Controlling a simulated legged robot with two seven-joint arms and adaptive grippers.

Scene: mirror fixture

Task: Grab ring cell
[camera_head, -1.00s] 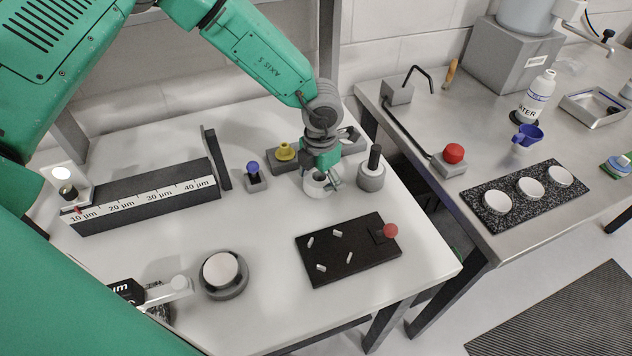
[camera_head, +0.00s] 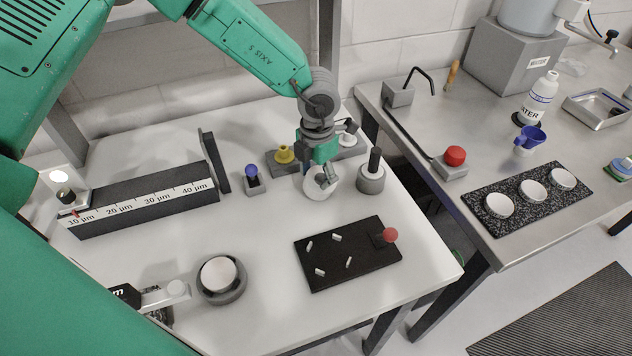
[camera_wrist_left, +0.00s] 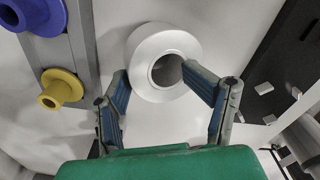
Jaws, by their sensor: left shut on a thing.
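The ring cell looks like a thick white ring (camera_head: 314,190) with a round hole, on the white table near the back right. My left gripper (camera_head: 326,174) reaches down onto it from above and is shut on it. In the left wrist view the ring (camera_wrist_left: 146,48) lies ahead of my left gripper (camera_wrist_left: 155,72). One finger meets its outer left side; the other finger's tip overlaps the right wall by the hole. Whether that tip is inside the hole is hard to tell. My right gripper is not in view.
A grey holder with a black post (camera_head: 371,178) stands close right of the ring. A yellow spool (camera_head: 284,153) and a blue-knobbed piece (camera_head: 252,172) are to its left. A black plate (camera_head: 335,272) with small pegs lies in front. The table's centre is clear.

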